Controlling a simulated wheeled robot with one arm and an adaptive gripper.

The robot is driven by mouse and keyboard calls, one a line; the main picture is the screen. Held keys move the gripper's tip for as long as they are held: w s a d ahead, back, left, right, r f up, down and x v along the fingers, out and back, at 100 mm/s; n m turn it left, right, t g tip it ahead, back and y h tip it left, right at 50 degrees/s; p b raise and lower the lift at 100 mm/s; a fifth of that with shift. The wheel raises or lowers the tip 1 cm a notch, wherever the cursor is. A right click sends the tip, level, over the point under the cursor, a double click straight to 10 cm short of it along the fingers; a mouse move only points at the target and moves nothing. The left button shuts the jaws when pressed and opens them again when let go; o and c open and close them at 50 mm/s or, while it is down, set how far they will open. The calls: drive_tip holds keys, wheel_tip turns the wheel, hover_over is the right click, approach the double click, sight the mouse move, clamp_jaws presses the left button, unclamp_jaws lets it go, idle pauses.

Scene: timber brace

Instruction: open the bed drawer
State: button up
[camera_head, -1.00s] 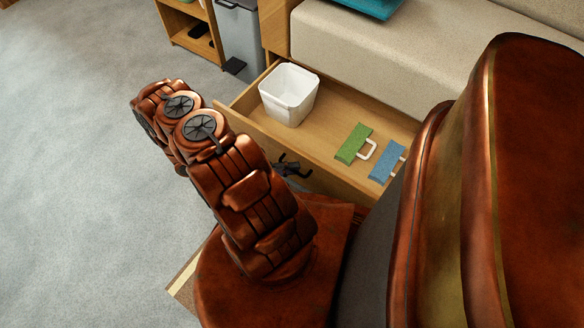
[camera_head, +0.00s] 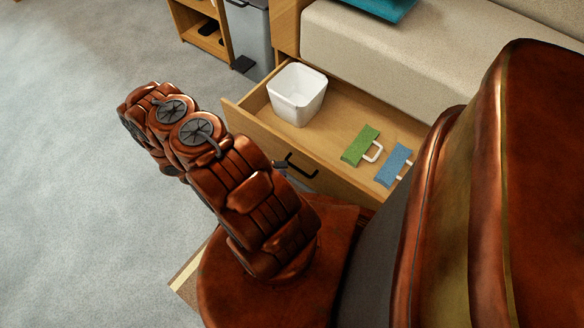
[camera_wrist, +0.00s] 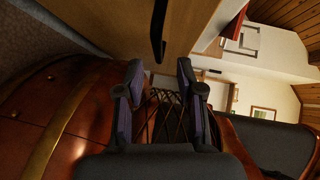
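The wooden bed drawer (camera_head: 240,118) stands pulled out from under the beige seat in the head view, its inside showing. Its black bar handle (camera_head: 303,167) is on the drawer's front. In the wrist view, the handle (camera_wrist: 158,30) lies just beyond the fingertips on the wooden front. My gripper (camera_wrist: 160,70) is open and empty, its two dark fingers apart and clear of the handle. In the head view my arm hides most of the gripper; only a small dark part shows beside the handle.
A white bin (camera_head: 297,94), a green object (camera_head: 360,146) and a blue object (camera_head: 393,166) with pale handles are in the drawer. A grey pedal bin (camera_head: 250,38) and a wooden shelf (camera_head: 205,40) stand behind. The grey floor at left is clear.

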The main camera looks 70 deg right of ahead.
drive_tip(key=v, duration=0.6)
